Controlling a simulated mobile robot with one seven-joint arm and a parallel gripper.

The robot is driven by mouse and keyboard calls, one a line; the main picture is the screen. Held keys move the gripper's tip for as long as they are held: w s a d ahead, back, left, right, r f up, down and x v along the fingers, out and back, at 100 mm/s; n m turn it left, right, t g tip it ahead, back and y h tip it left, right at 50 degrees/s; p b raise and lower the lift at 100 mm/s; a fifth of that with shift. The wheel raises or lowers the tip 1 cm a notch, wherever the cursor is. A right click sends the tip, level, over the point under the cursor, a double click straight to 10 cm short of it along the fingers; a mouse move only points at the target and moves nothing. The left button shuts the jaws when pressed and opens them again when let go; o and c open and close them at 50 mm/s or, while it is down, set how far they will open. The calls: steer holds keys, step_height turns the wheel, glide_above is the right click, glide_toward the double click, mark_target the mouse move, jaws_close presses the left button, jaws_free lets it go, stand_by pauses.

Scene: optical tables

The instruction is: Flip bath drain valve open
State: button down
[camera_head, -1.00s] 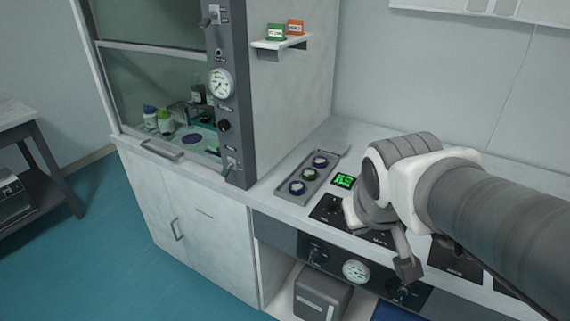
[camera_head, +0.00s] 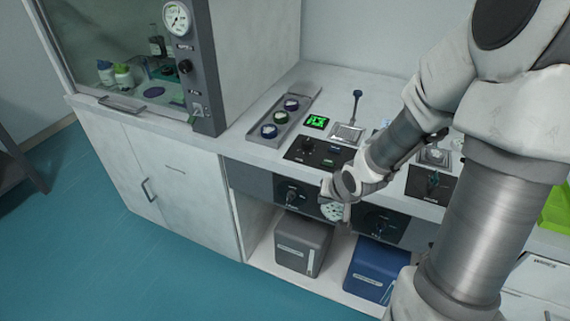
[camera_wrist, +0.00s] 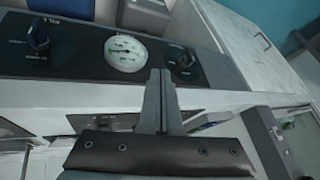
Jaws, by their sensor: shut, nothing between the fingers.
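A dark front panel below the bench top carries two black valve knobs with a white round gauge (camera_head: 331,211) between them. The left knob (camera_head: 291,196) is above the grey box, and the right knob (camera_head: 378,229) is above the blue box. I cannot read which one is the drain valve. In the wrist view, upside down, one knob (camera_wrist: 38,38) is left of the gauge (camera_wrist: 125,53) and the other (camera_wrist: 184,61) is right of it. My gripper (camera_wrist: 160,78) is shut and empty, in front of the panel near the gauge, seemingly touching neither knob.
A grey box (camera_head: 302,246) and a blue box (camera_head: 375,270) stand on the shelf below. On the bench are a tray (camera_head: 301,108) with several round pieces, a green display (camera_head: 317,122) and control plates (camera_head: 319,152). A fume cupboard (camera_head: 240,65) stands left.

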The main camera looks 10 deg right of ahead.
mark_target(289, 199)
steer(key=shift+w+d+f+m+t+y, duration=0.1)
steer(key=shift+w+f+m+t+y, duration=0.1)
steer(key=shift+f+m+y, duration=0.25)
steer(key=shift+w+f+m+t+y, duration=0.1)
steer(key=shift+f+m+t+y, duration=0.15)
steer(key=shift+f+m, duration=0.4)
steer(key=shift+f, duration=0.15)
steer(key=b+x, duration=0.2)
steer(key=x, duration=0.1)
steer(key=a+b+x, duration=0.1)
steer(key=b+x, duration=0.2)
steer(key=x, duration=0.1)
steer(key=a+r+b+x, duration=0.1)
steer(key=b+x, duration=0.1)
steer(key=x, duration=0.2)
steer(key=shift+w+f, duration=0.15)
steer(key=shift+w, duration=0.25)
steer(key=shift+w+a+b, duration=0.35)
steer(key=shift+w+a, duration=0.1)
